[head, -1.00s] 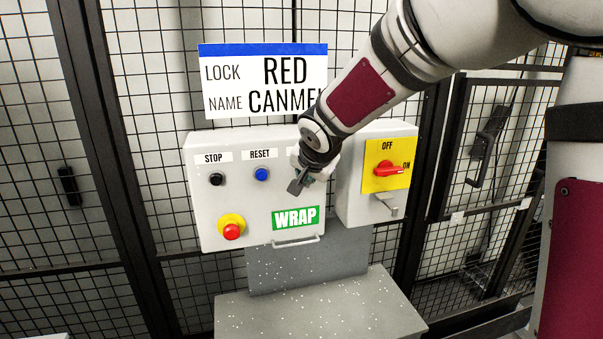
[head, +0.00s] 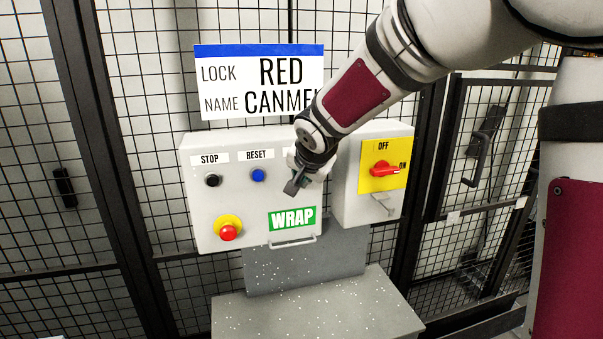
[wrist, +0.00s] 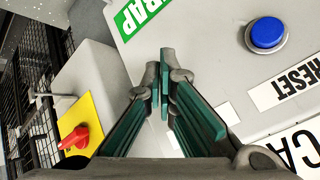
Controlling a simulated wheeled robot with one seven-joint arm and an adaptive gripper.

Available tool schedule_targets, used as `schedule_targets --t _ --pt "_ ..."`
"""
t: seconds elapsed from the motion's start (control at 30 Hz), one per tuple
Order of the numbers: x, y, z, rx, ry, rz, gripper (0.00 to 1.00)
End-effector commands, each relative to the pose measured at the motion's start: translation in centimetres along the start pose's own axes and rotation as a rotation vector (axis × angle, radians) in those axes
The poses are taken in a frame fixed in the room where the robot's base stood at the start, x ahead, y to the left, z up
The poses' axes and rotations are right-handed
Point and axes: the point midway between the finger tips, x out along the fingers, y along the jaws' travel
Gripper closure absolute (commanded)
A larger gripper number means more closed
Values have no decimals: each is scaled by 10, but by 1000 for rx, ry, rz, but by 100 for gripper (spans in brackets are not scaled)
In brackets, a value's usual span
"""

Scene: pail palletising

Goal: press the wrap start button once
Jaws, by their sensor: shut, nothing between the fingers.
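The control box (head: 255,205) carries a black STOP button (head: 213,180), a blue RESET button (head: 258,175) and a green WRAP sign (head: 292,219). My gripper (head: 290,188) is shut and empty, in front of the box's right part, right of RESET and above the sign. A third label (head: 291,158) is mostly covered by my gripper, and no button shows under it. In the wrist view my closed fingertips (wrist: 165,55) lie between the WRAP sign (wrist: 135,14) and the RESET button (wrist: 266,34). The wrap start button is not visible in either view; contact cannot be told.
A red emergency stop (head: 228,232) on a yellow base is at the lower left of the box. A red rotary switch (head: 384,170) on a yellow plate is close right of my gripper. A handle (head: 293,241) sticks out below. Mesh fencing stands behind.

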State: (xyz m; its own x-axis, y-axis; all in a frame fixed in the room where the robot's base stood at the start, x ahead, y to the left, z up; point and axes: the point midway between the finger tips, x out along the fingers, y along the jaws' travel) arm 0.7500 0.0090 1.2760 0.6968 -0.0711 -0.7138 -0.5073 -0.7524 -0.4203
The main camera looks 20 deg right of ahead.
Motion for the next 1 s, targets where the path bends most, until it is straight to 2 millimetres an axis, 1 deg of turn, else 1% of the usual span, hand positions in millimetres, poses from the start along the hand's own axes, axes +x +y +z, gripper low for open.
schedule_targets --t 0.3,0.6,1.0 --pt "0 0 0 0 0 0 100" --pt "6 -4 -4 1 0 0 100" --pt "6 -5 -5 0 0 0 100"
